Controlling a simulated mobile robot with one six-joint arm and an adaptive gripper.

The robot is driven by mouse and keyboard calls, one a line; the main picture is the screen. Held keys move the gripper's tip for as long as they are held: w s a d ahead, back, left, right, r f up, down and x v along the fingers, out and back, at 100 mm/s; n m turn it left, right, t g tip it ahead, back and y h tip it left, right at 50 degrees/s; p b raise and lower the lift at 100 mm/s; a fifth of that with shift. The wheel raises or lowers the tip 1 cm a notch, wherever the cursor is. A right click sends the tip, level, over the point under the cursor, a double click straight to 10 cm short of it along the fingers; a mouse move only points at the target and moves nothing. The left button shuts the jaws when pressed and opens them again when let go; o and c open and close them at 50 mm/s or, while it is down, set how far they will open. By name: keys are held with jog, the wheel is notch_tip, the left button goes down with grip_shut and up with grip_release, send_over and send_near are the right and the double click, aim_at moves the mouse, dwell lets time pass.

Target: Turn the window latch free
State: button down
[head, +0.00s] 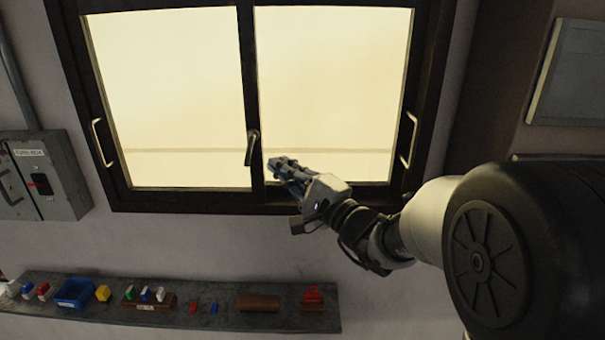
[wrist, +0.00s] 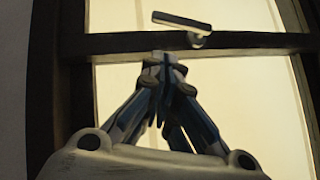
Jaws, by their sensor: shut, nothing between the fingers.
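The window latch (head: 251,148) is a dark handle on the centre post of the window (head: 249,60). In the head view it hangs downward, slightly tilted, its lower end toward the left. In the wrist view the latch (wrist: 182,21) shows beyond the fingertips, lying across the picture above the dark post. My gripper (head: 273,165) is just right of the latch's lower part in the head view. In the wrist view my gripper (wrist: 163,58) has its fingertips together, with nothing between them. A gap shows between the fingertips and the latch.
Pale pull handles (head: 102,143) (head: 409,140) sit on the window's outer sides. A grey switch box (head: 45,175) is on the left wall. Below, a shelf (head: 215,322) holds a blue bin (head: 75,292), small coloured blocks and a red item (head: 313,294). The wall between window and shelf is clear.

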aim_at(250, 149)
jog(key=a, duration=0.1)
jog(key=a+r, duration=0.1)
jog(key=a, duration=0.1)
jog(key=shift+s+p, duration=0.15)
jog(key=shift+p, duration=0.15)
jog(key=shift+f+b, duration=0.25)
jog(key=shift+b, duration=0.4)
